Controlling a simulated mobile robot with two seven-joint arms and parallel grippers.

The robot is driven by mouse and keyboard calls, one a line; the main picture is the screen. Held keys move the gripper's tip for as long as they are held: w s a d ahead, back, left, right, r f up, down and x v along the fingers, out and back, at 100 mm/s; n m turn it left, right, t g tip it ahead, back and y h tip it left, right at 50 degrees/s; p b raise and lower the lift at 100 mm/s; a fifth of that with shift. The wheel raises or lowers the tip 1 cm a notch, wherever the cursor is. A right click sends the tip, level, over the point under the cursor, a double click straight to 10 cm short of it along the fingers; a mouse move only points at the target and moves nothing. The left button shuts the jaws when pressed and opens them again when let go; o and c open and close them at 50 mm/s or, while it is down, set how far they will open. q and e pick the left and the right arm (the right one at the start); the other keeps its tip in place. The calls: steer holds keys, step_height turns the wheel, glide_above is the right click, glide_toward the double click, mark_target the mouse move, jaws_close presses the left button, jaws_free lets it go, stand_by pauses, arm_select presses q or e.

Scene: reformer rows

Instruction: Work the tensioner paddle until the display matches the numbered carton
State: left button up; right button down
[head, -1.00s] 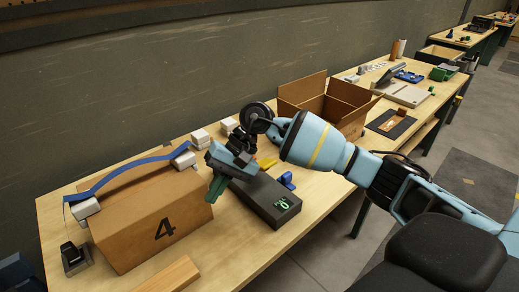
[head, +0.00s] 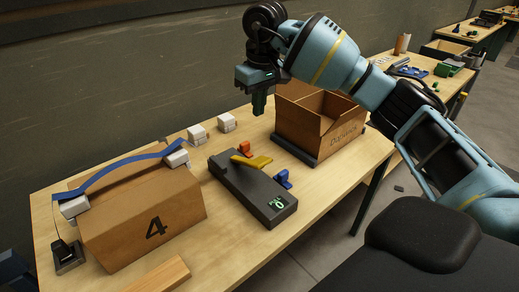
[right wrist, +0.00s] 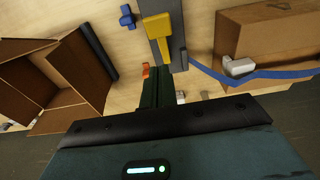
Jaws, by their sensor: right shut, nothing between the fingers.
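The numbered carton (head: 150,218), brown with a black "4", sits at the left of the bench with a blue strap (head: 125,170) over it. The dark tensioner box (head: 245,187) lies right of it. Its small green display (head: 278,202) appears to read 0. A yellow paddle (head: 252,161) is on top of the box; it also shows in the right wrist view (right wrist: 159,36). My right gripper (head: 259,106) is shut and empty, above the bench behind the box, apart from the paddle. My left gripper is not in view.
A blue lever (head: 284,179) and an orange piece (head: 245,148) sit beside the box. White blocks (head: 227,122) lie behind. An open carton (head: 318,125) stands at the right. A wooden bar (head: 160,276) lies at the front.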

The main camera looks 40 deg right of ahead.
steer(key=shift+f, duration=0.15)
glide_above(259, 160)
steer(key=w, duration=0.1)
step_height(259, 160, down, 9)
steer(key=shift+w+r+p, duration=0.1)
steer(key=shift+p, duration=0.2)
steer(key=f, duration=0.1)
steer(key=s+f, duration=0.1)
steer(key=f, duration=0.1)
steer(key=shift+p, duration=0.35)
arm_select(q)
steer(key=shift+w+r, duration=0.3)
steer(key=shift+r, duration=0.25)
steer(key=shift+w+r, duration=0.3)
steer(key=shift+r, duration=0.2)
arm_select(e)
steer(key=shift+s+f, duration=0.25)
steer(key=shift+f, duration=0.5)
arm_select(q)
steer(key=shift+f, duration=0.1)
arm_select(e)
steer(key=shift+f, duration=0.15)
